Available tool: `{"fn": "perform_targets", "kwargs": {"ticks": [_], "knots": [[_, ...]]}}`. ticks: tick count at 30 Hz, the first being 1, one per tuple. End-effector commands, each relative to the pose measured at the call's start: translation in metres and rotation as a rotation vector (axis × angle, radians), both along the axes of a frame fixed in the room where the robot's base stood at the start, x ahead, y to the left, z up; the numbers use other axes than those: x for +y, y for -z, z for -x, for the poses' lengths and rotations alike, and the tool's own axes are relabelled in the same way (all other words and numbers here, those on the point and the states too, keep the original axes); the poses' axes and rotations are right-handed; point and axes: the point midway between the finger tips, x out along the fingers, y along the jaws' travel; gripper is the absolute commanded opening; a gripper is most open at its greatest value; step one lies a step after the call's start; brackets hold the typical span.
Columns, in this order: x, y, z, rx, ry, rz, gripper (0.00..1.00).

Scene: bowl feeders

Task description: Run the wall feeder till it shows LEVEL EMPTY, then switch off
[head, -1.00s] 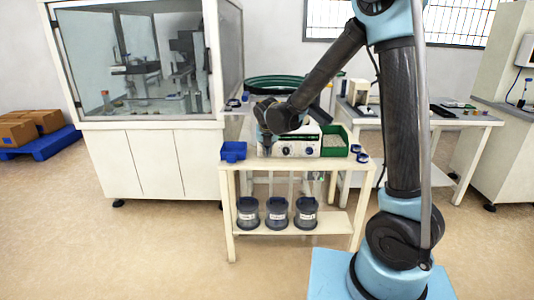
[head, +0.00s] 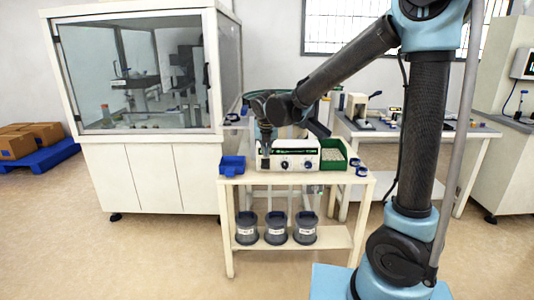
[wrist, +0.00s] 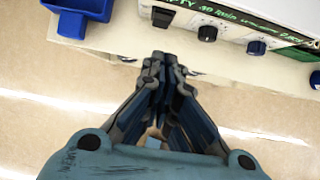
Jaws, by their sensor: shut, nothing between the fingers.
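A white control box (head: 300,160) with a dark display, a black rocker switch and two dark knobs stands on the small cream table. In the wrist view, the display (wrist: 225,12) shows green text, cut off, reading about "PTY 30 /min". The rocker switch (wrist: 161,17) is at the left of the front, with the knobs (wrist: 207,33) to its right. I cannot tell the switch's position. My gripper (wrist: 158,62) is shut and empty, in front of the box near its left end and apart from the switch. It also shows in the head view (head: 266,156).
A blue bin (head: 232,165) sits left of the box and a green tray (head: 333,154) right of it. A glazed cabinet (head: 140,150) is behind at left. The floor in front is clear.

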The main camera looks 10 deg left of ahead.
Motion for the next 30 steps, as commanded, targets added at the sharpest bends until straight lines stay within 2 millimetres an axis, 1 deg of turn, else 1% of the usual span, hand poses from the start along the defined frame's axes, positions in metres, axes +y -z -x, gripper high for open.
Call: {"fn": "perform_targets", "kwargs": {"ticks": [5,10,12,19,22,26,30], "knots": [[0.000,0.001,0.001,0.004,0.000,0.001,0.00],[0.005,0.009,0.016,0.071,-0.006,0.016,0.00],[0.006,0.011,0.019,0.083,-0.008,0.019,0.00],[0.003,0.011,0.017,0.081,-0.005,0.018,0.00],[0.003,0.014,0.016,0.081,-0.004,0.019,0.00],[0.004,0.025,0.010,0.081,-0.003,0.018,0.00],[0.006,0.043,0.003,0.081,-0.004,0.019,0.00]]}}
